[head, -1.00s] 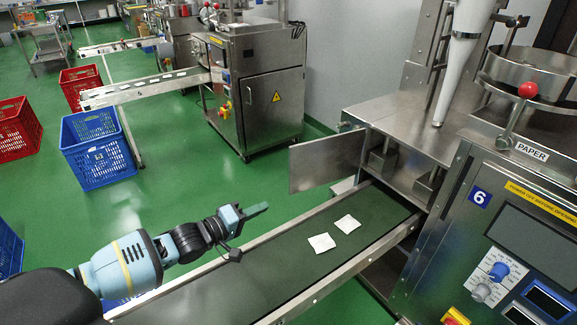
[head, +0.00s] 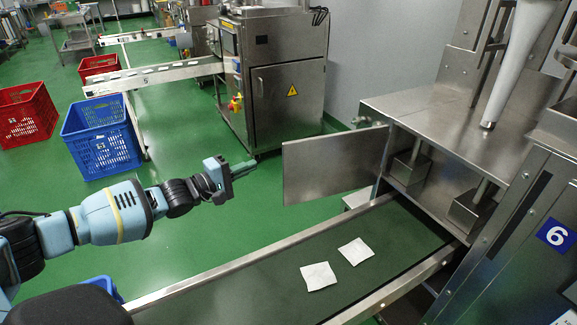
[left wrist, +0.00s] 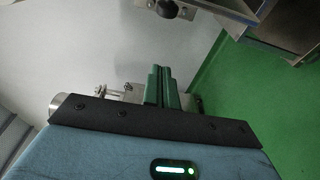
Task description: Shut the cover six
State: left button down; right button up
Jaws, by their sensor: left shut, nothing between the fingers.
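The cover (head: 333,165) of machine six is a flat steel door. In the head view it stands swung open to the left of the machine's opening, above the far side of the belt. Machine six (head: 528,240) bears a blue plate with a 6 at the right. My left gripper (head: 243,169) is shut and empty, just left of the cover's free edge and apart from it. Its green fingers (left wrist: 162,88) show closed together in the left wrist view. My right gripper is not in view.
Two white teabags (head: 337,263) lie on the green conveyor belt (head: 250,275) below the cover. A blue crate (head: 103,140) and a red crate (head: 27,116) stand on the floor at left. Another steel machine (head: 283,80) stands behind.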

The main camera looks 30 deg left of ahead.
pick_arm(q)
jog(key=w+d, duration=0.6)
jog(key=shift+w+d, duration=0.25)
jog(key=shift+d, duration=0.1)
dwell(1.0)
jog(key=shift+r, duration=0.1)
